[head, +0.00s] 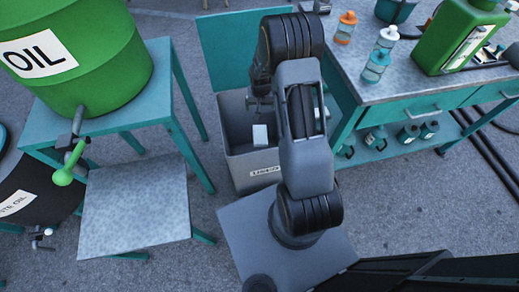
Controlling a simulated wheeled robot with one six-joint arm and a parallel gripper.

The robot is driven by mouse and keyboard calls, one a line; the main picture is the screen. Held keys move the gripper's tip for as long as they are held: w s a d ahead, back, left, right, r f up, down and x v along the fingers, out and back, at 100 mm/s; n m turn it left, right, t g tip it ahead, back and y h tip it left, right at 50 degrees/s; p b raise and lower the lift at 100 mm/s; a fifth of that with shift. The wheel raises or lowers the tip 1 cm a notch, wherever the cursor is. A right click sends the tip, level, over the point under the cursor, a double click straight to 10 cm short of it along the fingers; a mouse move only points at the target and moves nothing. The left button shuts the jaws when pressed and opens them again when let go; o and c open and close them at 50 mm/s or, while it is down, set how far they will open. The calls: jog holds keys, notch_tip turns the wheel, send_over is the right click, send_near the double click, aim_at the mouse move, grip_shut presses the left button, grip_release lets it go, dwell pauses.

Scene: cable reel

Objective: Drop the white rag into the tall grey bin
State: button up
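The tall grey bin (237,170) stands in the middle of the head view, open at the top, with a label on its front that seems to read "USED". A small white piece (260,134), which looks like the white rag, shows within the bin's opening, below my gripper. My gripper (260,106) is over the bin's opening, pointing down and partly hidden by my arm. It is too small to tell whether its fingers are apart or shut. I see a gap between it and the white piece.
A workbench (360,90) with bottles and a green can (455,35) stands to the right. A green oil drum (85,50) sits on a teal stand at the left, with a grey low table (135,205) before it. A teal panel (230,45) rises behind the bin.

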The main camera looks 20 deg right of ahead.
jog(key=shift+o, duration=0.3)
notch_tip(320, 180, up, 14)
jog(key=s+p, duration=0.1)
jog(key=shift+s+a+f+p, duration=0.15)
jog(key=shift+s+a+p, duration=0.15)
dwell(0.6)
